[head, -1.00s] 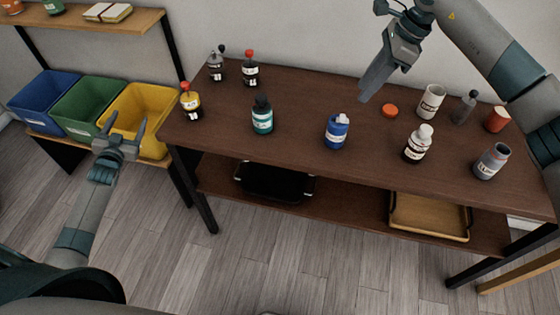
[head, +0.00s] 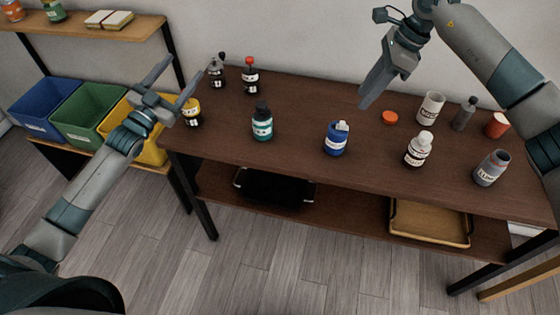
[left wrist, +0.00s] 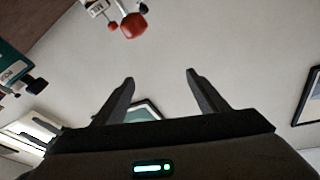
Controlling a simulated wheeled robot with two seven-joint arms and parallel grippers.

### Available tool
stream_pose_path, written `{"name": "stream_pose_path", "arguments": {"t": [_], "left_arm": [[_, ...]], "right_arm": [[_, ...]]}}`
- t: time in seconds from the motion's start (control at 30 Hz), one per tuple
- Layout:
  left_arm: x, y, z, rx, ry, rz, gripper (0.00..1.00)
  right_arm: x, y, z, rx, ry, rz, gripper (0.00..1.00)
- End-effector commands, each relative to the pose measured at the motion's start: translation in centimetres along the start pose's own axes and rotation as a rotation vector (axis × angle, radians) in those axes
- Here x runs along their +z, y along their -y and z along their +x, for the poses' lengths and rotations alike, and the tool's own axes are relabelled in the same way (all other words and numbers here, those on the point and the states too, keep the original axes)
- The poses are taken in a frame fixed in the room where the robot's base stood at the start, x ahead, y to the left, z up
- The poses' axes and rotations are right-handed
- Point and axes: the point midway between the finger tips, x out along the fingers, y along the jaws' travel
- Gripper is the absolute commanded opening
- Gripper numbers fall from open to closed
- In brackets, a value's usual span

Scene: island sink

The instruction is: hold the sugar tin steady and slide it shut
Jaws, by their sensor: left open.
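I cannot make out a tin marked as sugar, and the small labels are mostly unreadable. A white open-topped container (head: 431,108) stands at the back right of the brown table (head: 300,100). An orange-red disc like a lid (head: 390,118) lies to its left, and a blue container with a white top (head: 337,140) stands nearer the front. My left gripper (head: 183,66) is open and empty, raised by the table's left end; its fingers also show in the left wrist view (left wrist: 160,80). My right gripper (head: 368,96) hangs over the table's back, its fingers seen edge-on.
Bins (head: 88,118) stand left. The table's centre back is clear.

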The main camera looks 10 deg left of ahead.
Motion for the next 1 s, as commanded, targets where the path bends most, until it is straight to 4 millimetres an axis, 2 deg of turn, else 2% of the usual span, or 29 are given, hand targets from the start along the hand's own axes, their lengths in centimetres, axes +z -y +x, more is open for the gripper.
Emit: {"name": "stream_pose_path", "arguments": {"t": [0.03,0.27,0.4,0.6,0.7,0.8,1.0], "left_arm": [[0.4,-2.5,-0.1,0.035,0.007,-0.025,0.67],[1.8,-13.7,-1.6,0.194,0.042,-0.141,0.67],[2.1,-20.4,-3.3,0.29,0.067,-0.216,0.67],[1.8,-29.0,-6.4,0.417,0.1,-0.317,0.67],[1.4,-32.1,-7.8,0.465,0.113,-0.358,0.67],[1.1,-34.2,-8.9,0.499,0.123,-0.385,0.67],[0.8,-36.0,-9.8,0.527,0.131,-0.409,0.67]], "right_arm": [[0.0,0.0,0.0,0.0,0.0,0.0,0.31],[0.0,0.0,0.0,0.0,0.0,0.0,0.31],[0.0,0.0,0.0,0.0,0.0,0.0,0.31],[0.0,0.0,0.0,0.0,0.0,0.0,0.31],[0.0,0.0,0.0,0.0,0.0,0.0,0.31],[0.0,0.0,0.0,0.0,0.0,0.0,0.31],[0.0,0.0,0.0,0.0,0.0,0.0,0.31]]}}
